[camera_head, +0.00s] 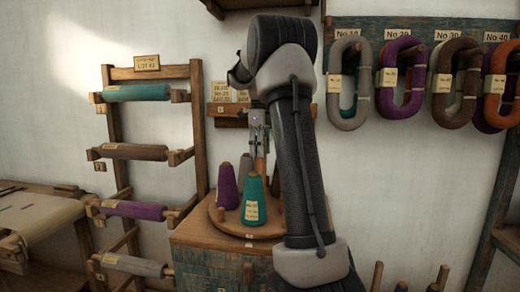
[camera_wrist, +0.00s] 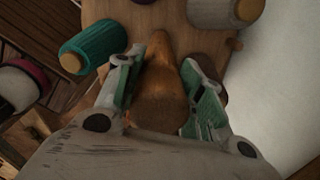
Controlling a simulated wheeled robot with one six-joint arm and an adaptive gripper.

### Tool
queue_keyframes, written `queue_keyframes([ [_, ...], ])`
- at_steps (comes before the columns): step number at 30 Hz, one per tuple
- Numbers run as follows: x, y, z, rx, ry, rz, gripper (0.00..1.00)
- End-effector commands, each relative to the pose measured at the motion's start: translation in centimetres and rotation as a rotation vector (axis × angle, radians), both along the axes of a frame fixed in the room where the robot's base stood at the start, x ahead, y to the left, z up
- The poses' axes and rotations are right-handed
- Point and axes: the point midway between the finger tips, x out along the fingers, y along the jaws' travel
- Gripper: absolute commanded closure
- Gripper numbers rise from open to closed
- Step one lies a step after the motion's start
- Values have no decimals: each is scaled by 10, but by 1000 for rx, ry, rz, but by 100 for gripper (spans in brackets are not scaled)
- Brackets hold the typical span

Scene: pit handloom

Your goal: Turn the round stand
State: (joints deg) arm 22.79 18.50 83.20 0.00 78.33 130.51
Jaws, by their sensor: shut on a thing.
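The round stand (camera_head: 229,226) is a wooden disc on top of a cabinet. It carries a purple thread cone (camera_head: 227,188), a teal cone (camera_head: 255,200) with a label, and others behind. My gripper (camera_head: 259,135) is above the stand, pointing down. In the wrist view, its green-padded fingers (camera_wrist: 163,60) are on both sides of an upright brown wooden handle (camera_wrist: 162,85) and shut on it. The stand's tan top (camera_wrist: 215,45) shows beyond, with the teal cone (camera_wrist: 95,48) to the left and a pale cone at the top. My arm hides the stand's right part.
The cabinet (camera_head: 215,262) bears the stand. A rack with labelled thread rolls (camera_head: 136,92) stands left. Yarn skeins (camera_head: 348,85) hang on pegs at upper right. A small labelled shelf (camera_head: 228,118) is on the wall behind the gripper.

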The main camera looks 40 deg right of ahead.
Motion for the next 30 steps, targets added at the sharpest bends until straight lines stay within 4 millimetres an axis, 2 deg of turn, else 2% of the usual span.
queue_keyframes([
  [8,1,-1,2,-4,-5,0,100],
  [9,1,-1,2,-4,-5,0,61],
  [12,1,0,2,-3,-5,0,42],
  [23,0,0,3,-1,-3,0,41],
  [26,1,0,12,-2,-3,0,41],
  [30,1,-1,39,-2,-4,0,41],
])
